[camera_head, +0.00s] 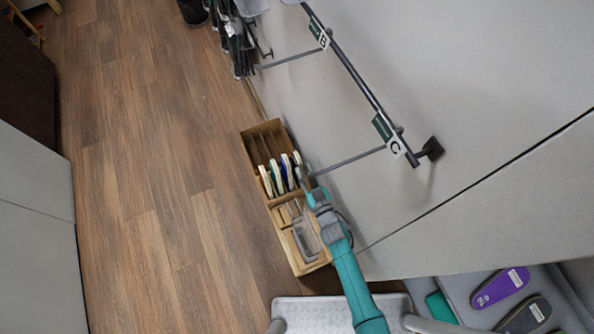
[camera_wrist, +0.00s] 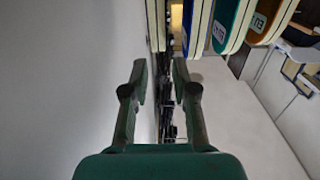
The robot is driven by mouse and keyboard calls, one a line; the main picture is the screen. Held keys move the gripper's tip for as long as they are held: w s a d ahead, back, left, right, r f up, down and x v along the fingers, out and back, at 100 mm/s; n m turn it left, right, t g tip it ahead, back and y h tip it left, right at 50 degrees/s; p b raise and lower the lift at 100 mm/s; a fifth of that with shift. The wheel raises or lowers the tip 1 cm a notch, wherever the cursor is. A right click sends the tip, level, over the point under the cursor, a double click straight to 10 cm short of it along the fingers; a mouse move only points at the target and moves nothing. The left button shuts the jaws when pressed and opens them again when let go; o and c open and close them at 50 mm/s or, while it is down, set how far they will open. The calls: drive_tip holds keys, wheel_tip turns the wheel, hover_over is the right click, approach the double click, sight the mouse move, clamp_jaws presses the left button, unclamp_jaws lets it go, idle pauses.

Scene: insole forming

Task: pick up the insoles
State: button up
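Several insoles stand on edge, side by side, in the slots of a wooden box (camera_head: 249,146). In the wrist view, a pale insole seen edge-on (camera_wrist: 156,25) is lined up with the gap between my fingers, just beyond the tips. Blue (camera_wrist: 196,25), teal (camera_wrist: 231,24) and orange-brown (camera_wrist: 268,20) insoles stand to its right. My gripper (camera_wrist: 160,72) is open with nothing between its fingers. In the head view my gripper (camera_head: 307,177) is at the right side of the insole row.
The grey wall (camera_head: 440,60) rises close beside the box, with a rail (camera_head: 357,75) and hooks marked B and C above. A purple insole (camera_head: 500,288) and a dark one (camera_head: 526,316) lie on a grey surface at the bottom right. Wooden floor left of the box is clear.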

sight(299, 160)
drive_tip(key=shift+x, duration=2.6)
drive_tip(key=shift+f, duration=0.1)
clamp_jaws()
